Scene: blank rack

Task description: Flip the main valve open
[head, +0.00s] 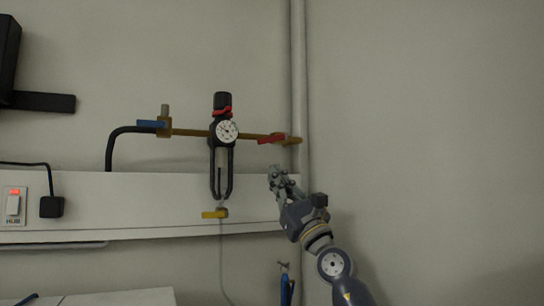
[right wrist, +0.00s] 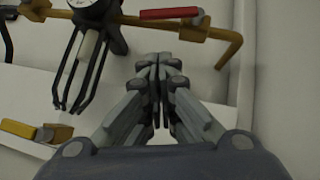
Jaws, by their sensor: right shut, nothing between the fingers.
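A brass pipe on the wall carries a valve with a red handle (head: 271,139) at its right end. The red handle lies nearly along the pipe and also shows in the right wrist view (right wrist: 169,13). A blue-handled valve (head: 151,124) sits at the left end, and a yellow-handled valve (head: 214,214) hangs below the regulator. The task's word "main" marks none of these by sight. My right gripper (head: 274,170) is shut and empty, just below the red handle, apart from it in the picture. In the right wrist view its closed fingers (right wrist: 159,60) point up toward the red handle. My left gripper is out of view.
A black regulator with a round gauge (head: 227,130) sits mid-pipe. A grey vertical pipe (head: 298,70) runs beside the red valve. A white wall rail (head: 130,190) passes below, with a lit switch (head: 14,203) at left. The wall at right is bare.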

